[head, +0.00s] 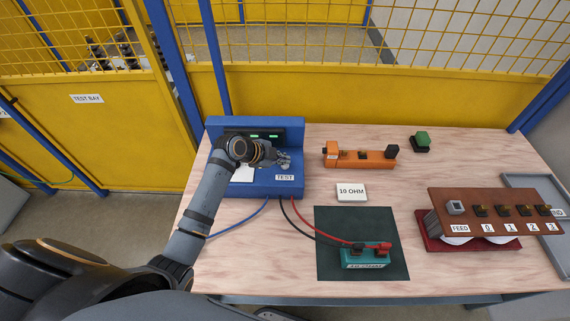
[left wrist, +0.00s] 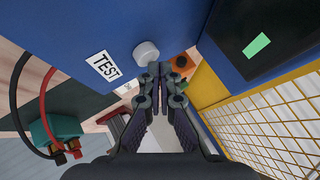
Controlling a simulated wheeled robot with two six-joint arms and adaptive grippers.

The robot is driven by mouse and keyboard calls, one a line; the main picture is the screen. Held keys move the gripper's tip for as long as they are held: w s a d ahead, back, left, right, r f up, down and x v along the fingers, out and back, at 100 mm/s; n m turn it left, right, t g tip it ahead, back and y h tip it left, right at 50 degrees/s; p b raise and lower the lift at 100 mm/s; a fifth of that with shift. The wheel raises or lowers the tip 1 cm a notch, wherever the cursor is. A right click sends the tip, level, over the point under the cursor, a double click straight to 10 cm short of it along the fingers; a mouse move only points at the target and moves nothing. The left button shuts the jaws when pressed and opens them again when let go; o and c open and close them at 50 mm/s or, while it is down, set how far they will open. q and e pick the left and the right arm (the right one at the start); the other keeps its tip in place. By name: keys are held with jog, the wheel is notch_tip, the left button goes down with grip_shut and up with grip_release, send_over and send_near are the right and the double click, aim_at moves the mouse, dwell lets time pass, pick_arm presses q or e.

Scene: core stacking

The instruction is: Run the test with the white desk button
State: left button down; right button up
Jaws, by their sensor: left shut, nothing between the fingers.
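The blue test box (head: 226,190) stands at the back left of the table, with a TEST label (head: 285,178) and two green lit marks on its dark display (head: 262,135). My left gripper (head: 284,160) is over the box's front, close to the label. In the left wrist view, the round white button (left wrist: 146,52) sits on the blue face beside the TEST label (left wrist: 103,66). There my left gripper (left wrist: 160,72) is shut and empty, its tips just beside the button; I cannot tell whether they touch. The gripper hides the button in the head view. My right gripper is not in view.
A teal component (head: 366,258) on a dark mat (head: 330,225) has red and black leads clipped on. An orange fixture (head: 370,162), green-topped block (head: 421,140) and 10 OHM card (head: 351,192) lie behind it. A brown rack (head: 500,195) and grey tray (head: 520,181) stand right.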

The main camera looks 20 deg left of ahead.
pick_arm(q)
jog(key=shift+f+b, duration=0.35)
jog(key=shift+f, duration=0.2)
jog(key=shift+r, duration=0.1)
dwell(0.5)
jog(key=shift+r+p, duration=0.8)
jog(key=shift+r, duration=0.1)
notch_tip(320, 180, up, 5)
jog(key=p, duration=0.4)
jog(key=shift+a+f, duration=0.1)
dwell(0.5)
